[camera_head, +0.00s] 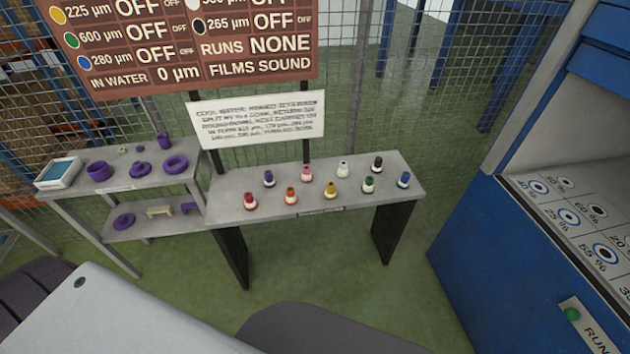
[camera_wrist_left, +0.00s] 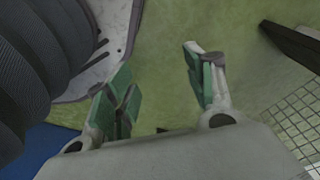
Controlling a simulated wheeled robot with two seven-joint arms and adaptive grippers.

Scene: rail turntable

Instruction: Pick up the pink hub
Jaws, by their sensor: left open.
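The pink hub (camera_head: 305,174) stands upright on the grey table (camera_head: 236,204), in the back row between a purple hub (camera_head: 269,178) and a white hub (camera_head: 343,169). Other hubs beside it are red, orange, yellow, green, black and blue. My left gripper (camera_wrist_left: 165,88) shows in the left wrist view, open and empty, with green finger pads above the green floor. It is not visible in the head view, and no hub shows in the wrist view. My right gripper is in neither view.
A two-level side table (camera_head: 75,192) with purple parts stands at the left. A sign (camera_head: 257,118) and a brown board (camera_head: 190,45) rise behind the table before a wire fence. A blue cabinet (camera_head: 490,255) stands at the right.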

